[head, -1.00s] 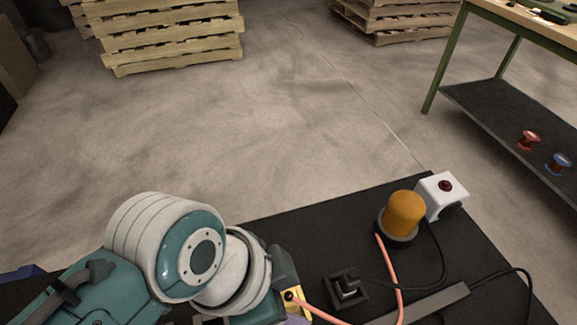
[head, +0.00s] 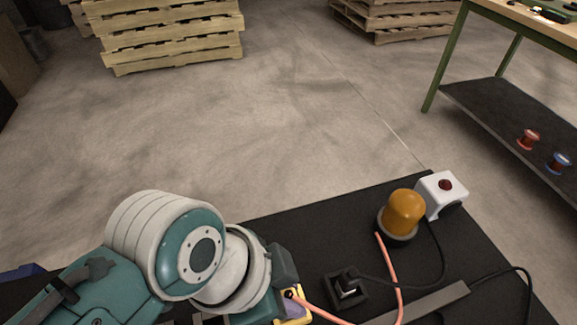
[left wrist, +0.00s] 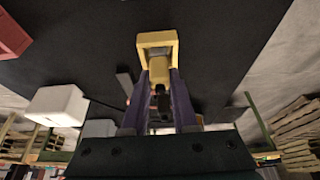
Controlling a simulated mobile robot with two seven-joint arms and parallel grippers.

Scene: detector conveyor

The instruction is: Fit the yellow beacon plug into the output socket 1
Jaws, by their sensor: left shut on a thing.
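My left gripper (left wrist: 160,100) has purple fingers, which are shut on the yellow beacon plug (left wrist: 160,72) in the left wrist view. The plug's front end lines up with a square yellow socket frame (left wrist: 145,50) and overlaps its lower edge. I cannot tell how deep the plug sits in it. In the head view the yellow frame (head: 304,317) is partly hidden by my left gripper and wrist at the lower edge. A salmon cable runs from there to the orange beacon (head: 405,210) on the black table. My right gripper is not in view.
A black socket with a black plug (head: 347,286) stands just right of my gripper. A white box with a red button (head: 441,193) stands behind the beacon. A grey bar (head: 430,303) and loose cables lie in front. The table's left middle is bare.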

